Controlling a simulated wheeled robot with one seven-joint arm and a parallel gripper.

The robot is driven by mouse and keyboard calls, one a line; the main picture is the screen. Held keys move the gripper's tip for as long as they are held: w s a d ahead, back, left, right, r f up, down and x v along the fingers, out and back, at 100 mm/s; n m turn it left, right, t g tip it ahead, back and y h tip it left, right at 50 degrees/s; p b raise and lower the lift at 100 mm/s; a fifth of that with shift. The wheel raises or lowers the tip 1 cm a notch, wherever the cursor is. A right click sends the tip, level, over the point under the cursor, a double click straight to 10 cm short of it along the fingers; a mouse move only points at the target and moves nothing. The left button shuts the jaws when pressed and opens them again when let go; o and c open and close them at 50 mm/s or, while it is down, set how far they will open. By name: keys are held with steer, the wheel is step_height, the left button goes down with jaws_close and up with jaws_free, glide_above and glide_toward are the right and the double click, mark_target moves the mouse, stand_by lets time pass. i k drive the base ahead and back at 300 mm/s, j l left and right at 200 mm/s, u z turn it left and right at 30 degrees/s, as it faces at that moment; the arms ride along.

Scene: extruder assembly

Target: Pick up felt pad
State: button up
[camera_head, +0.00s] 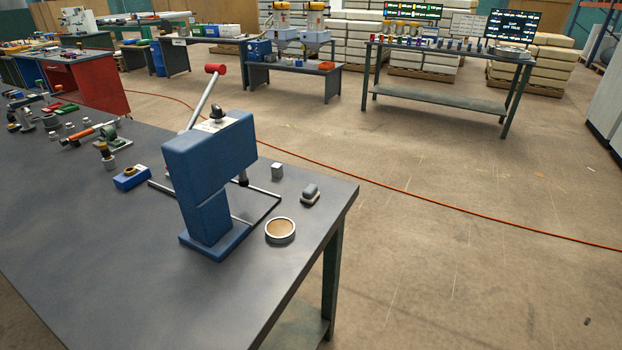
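I cannot surely tell which thing is the felt pad. A round shallow dish (281,231) with a pale rim and a tan inside lies nearer, right of the blue press (205,165). My gripper is not in view.
The press stands upright with a red-knobbed lever (215,70). A blue block (131,178) and an orange-handled tool (90,135) lie to its left. The bench's near left is bare. Open floor with an orange cable (450,207) lies to the right.

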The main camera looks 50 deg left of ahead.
mark_target(310, 194)
steer(key=i+u, duration=0.25)
steer(key=u, duration=0.2)
steer(key=i+u, duration=0.25)
steer(key=u, duration=0.25)
steer(key=i+l+u, duration=0.2)
steer(key=u, duration=0.25)
steer(key=i+l+u, duration=0.2)
steer(key=u, duration=0.25)
steer(key=i+l+u, duration=0.4)
steer(key=l+u, duration=0.2)
steer(key=i+l+u, duration=0.1)
steer(key=l+u, duration=0.2)
steer(key=l, duration=0.15)
steer(key=i+l+u, duration=0.1)
steer(key=l+u, duration=0.2)
steer(key=l, duration=0.1)
